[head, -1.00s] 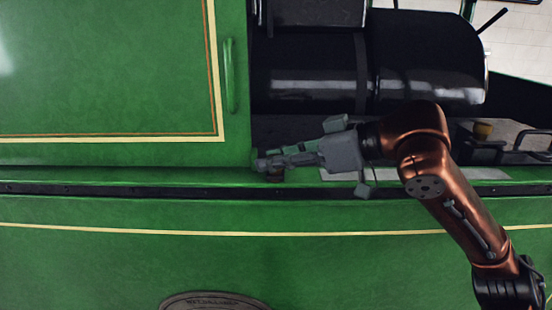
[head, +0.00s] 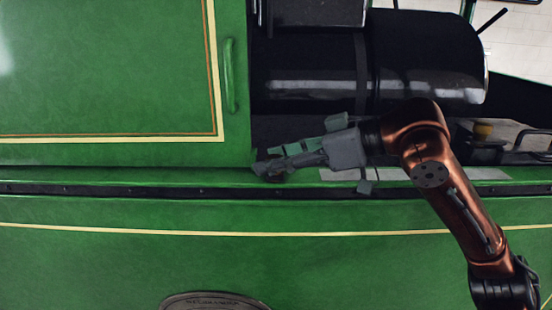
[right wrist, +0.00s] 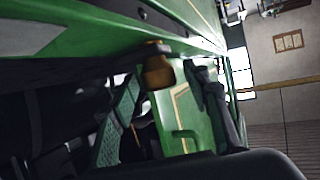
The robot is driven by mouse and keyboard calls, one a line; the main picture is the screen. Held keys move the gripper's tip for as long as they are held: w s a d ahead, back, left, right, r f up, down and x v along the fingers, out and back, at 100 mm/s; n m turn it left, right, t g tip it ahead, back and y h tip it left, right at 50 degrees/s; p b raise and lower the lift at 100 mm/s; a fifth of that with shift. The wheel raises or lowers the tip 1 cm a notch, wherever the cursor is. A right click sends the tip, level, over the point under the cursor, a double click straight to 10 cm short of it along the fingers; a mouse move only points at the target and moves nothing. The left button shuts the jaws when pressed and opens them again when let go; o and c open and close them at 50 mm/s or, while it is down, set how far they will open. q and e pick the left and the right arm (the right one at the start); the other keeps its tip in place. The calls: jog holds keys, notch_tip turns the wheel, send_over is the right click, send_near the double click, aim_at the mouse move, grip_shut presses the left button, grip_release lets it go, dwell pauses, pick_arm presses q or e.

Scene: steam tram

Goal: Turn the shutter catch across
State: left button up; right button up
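The green sliding shutter (head: 120,70) with its upright green handle (head: 230,76) fills the upper left of the head view. The catch, a small brass-brown block (right wrist: 158,70), shows on the green ledge in the right wrist view. In the head view it is mostly hidden behind my fingertips. My right gripper (head: 270,166) is low at the ledge, by the shutter's lower right corner. In the wrist view its fingers stand apart, a green-padded one on the left and a dark one on the right, with the catch between their lines. I cannot tell whether they touch it. My left gripper is out of view.
The green ledge (head: 100,176) with a dark rail runs across below the shutter. A black boiler (head: 420,65) lies behind the opening at right.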

jog(key=v, duration=1.2)
jog(key=shift+d, duration=0.15)
